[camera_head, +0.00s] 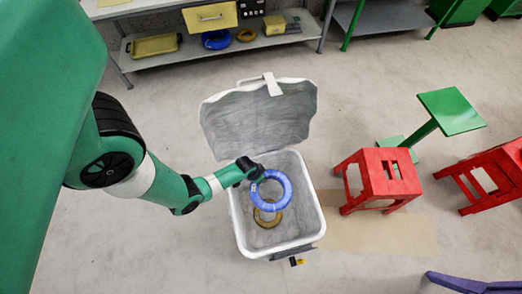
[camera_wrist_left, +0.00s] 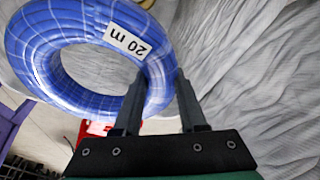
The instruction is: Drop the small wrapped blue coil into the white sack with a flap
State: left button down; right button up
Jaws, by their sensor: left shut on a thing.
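A small wrapped blue coil (camera_head: 287,190) with a white "20 m" label hangs in my left gripper (camera_head: 254,172), above the opening of the white sack (camera_head: 280,250). The sack stands open on the floor, its grey-lined flap (camera_head: 250,118) raised at the back. A yellow coil (camera_head: 275,219) lies inside, partly behind the blue coil. In the left wrist view, the blue coil (camera_wrist_left: 28,48) has its near side between the fingers of my left gripper (camera_wrist_left: 160,92), with grey lining beyond. My right gripper is out of view.
Red stools (camera_head: 377,178) and a green-topped stand (camera_head: 450,110) are right of the sack. A grey shelf (camera_head: 140,64) at the back holds another blue coil (camera_head: 216,40) and yellow items. Floor in front of the shelf is clear.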

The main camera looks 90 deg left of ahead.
pick_arm(q)
notch_tip(320, 180, down, 5)
jog(key=b, duration=0.4)
jog(key=shift+f, duration=0.1)
jog(key=shift+c, duration=1.9)
grip_release()
jog(key=p+v, duration=0.7)
jog(key=v, duration=0.4)
jog(key=shift+d+r+p, duration=0.1)
jog(key=shift+r+p, duration=0.3)
jog(key=shift+s, duration=0.1)
jog(key=shift+f, duration=0.1)
